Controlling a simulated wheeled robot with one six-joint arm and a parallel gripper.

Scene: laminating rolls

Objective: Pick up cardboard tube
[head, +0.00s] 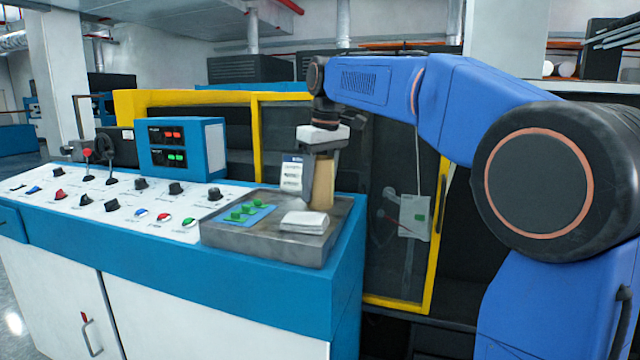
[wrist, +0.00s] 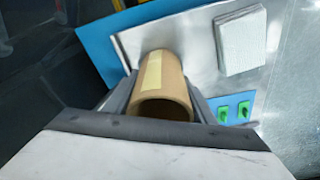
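The cardboard tube (head: 324,184) is brown and stands upright on the grey metal tray (head: 225,238) at the right end of the control desk. In the wrist view I look down into the open end of the tube (wrist: 163,92), which has a pale yellow strip along its side. My gripper (head: 318,180) points down with its fingers on either side of the tube. In the wrist view, the fingers of my gripper (wrist: 160,88) lie very close along both sides. Whether they press on it is unclear. The tube's lower end seems to be at the tray surface.
A folded white cloth or pad (head: 304,222) and a blue card with green pieces (head: 249,213) lie on the tray. A white labelled packet (head: 291,173) is just left of the tube. The desk (head: 140,205) has knobs and levers; a yellow-framed machine (head: 370,200) stands behind.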

